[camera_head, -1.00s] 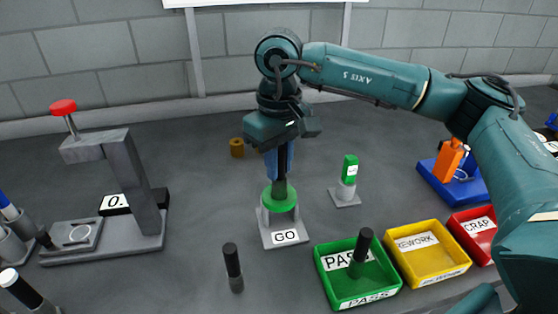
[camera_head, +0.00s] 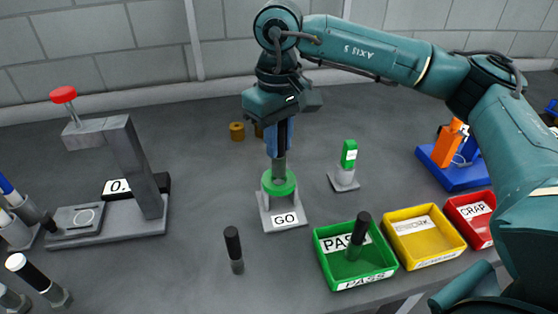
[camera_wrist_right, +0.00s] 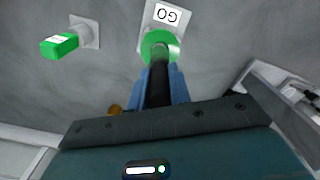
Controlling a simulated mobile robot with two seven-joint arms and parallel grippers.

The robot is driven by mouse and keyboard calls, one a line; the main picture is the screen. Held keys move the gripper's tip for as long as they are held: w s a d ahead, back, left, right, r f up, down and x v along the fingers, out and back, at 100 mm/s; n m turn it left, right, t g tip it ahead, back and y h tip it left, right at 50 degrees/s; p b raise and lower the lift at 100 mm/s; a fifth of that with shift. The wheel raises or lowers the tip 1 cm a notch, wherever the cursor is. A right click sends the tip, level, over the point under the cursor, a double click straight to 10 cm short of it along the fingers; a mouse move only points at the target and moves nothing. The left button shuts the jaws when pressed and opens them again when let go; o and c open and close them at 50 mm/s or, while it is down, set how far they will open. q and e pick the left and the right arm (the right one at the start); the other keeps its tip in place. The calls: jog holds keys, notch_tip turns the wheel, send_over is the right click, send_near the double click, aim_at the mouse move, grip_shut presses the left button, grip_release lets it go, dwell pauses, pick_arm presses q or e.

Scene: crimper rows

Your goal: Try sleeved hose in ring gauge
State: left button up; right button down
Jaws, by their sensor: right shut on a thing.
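My right gripper (camera_head: 279,152) is shut on a dark hose (camera_head: 279,170), held upright over the ring gauge. The ring gauge is a green ring (camera_head: 279,185) on a grey stand labelled GO (camera_head: 285,219). The hose's lower end meets the ring's opening; I cannot tell how far inside it is. In the right wrist view, the hose (camera_wrist_right: 158,88) runs from between the blue fingers to the green ring (camera_wrist_right: 158,45). The hose's upper part is hidden by the gripper. My left gripper is not in view.
A green-topped gauge (camera_head: 348,160) stands right of the ring. Green PASS (camera_head: 328,246), yellow REWORK (camera_head: 424,253) and red SCRAP (camera_head: 478,230) trays lie front right; PASS holds a hose. A loose hose (camera_head: 233,248) stands in front. A red-knobbed press (camera_head: 128,165) stands left.

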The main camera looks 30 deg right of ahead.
jog(key=shift+r+p, duration=1.05)
jog(key=shift+r, duration=0.8)
